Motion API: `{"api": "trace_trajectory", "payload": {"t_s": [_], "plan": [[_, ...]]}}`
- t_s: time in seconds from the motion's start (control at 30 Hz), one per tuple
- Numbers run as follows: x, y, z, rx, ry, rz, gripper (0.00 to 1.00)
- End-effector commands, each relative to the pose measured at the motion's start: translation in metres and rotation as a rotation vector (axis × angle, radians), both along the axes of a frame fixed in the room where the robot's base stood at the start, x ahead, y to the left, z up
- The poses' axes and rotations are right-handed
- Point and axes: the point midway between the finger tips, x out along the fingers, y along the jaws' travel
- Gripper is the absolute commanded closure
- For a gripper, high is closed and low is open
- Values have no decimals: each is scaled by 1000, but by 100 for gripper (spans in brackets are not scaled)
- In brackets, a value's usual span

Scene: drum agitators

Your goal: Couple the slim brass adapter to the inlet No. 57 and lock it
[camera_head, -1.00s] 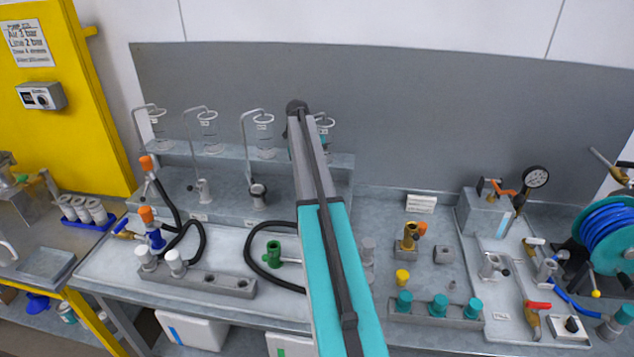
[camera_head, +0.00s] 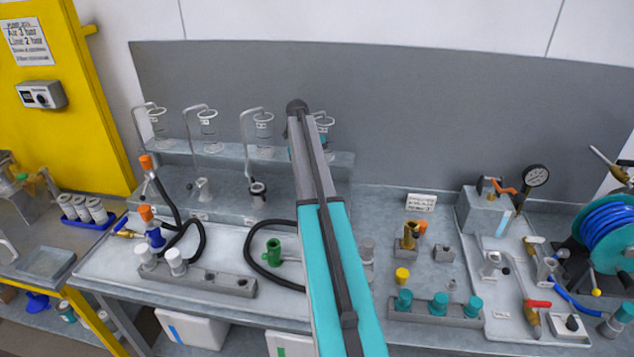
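A brass fitting (camera_head: 411,234) stands upright in a small grey block on the right half of the bench, with an orange part just behind it. I cannot tell whether it is the slim adapter. Small grey fittings stand on the bench: one (camera_head: 203,189) and another (camera_head: 257,193) under the glass vessels, and one (camera_head: 491,263) on the right-hand plate. Their labels are too small to read, so I cannot tell which is inlet No. 57. My teal and grey arm crosses the middle of the view. My gripper does not show, and part of the bench is hidden behind the arm.
A grey rack with teal caps (camera_head: 438,304) and a yellow cap (camera_head: 402,275) sit at front right. A blue hose reel (camera_head: 605,235) and gauge (camera_head: 536,176) stand far right. A black hose (camera_head: 253,270) loops left of my arm. A white-capped rack (camera_head: 215,283) lies front left.

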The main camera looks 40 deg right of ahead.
Motion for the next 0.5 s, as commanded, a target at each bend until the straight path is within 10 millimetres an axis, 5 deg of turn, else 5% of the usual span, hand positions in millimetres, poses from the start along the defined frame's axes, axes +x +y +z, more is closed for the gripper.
{"api": "trace_trajectory", "payload": {"t_s": [0.2, 0.23, 0.3, 0.5], "plan": [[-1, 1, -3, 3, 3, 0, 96], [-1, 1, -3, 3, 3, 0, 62], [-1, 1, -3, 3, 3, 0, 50], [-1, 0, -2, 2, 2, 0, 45]]}}
